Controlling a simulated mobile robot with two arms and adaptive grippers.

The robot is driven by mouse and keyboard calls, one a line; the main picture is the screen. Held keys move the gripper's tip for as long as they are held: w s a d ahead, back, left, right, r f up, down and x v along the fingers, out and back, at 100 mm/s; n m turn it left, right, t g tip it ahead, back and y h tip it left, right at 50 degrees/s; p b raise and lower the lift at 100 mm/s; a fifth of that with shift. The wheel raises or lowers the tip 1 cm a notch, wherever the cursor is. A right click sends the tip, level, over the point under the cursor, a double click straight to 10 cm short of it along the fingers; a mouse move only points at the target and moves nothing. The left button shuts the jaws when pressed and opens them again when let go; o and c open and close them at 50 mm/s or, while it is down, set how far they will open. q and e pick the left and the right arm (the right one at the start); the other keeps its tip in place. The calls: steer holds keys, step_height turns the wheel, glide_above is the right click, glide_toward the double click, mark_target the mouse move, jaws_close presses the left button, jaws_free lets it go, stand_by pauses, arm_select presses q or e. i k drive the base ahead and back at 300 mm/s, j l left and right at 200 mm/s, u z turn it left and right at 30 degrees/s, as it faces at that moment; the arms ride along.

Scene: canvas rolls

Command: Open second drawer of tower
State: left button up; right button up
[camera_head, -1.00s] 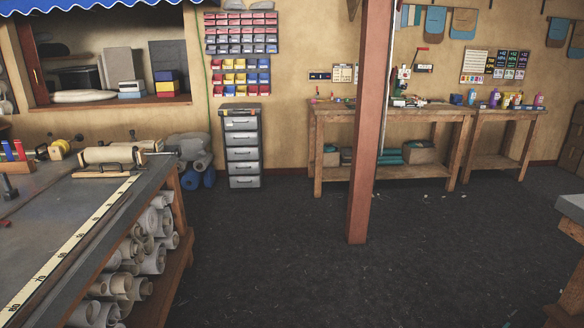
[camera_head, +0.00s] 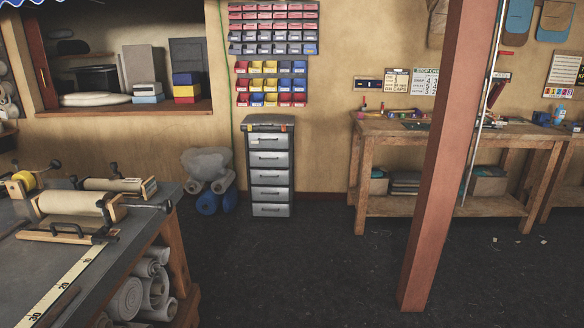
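The drawer tower (camera_head: 285,170) stands against the back wall, left of the middle of the head view. It is a narrow dark cabinet with several light grey drawers stacked one above another, and all look shut. The second drawer from the top (camera_head: 269,158) shows a handle on its front. Neither of my grippers shows in the view.
A work table (camera_head: 60,250) with canvas rolls below fills the left foreground. A reddish post (camera_head: 440,170) stands right of the tower. A wooden workbench (camera_head: 450,207) is at the back right. Rolled bundles (camera_head: 208,203) lie left of the tower. Dark floor (camera_head: 300,270) before the tower is clear.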

mark_target(260, 158)
steer(key=i, duration=1.95)
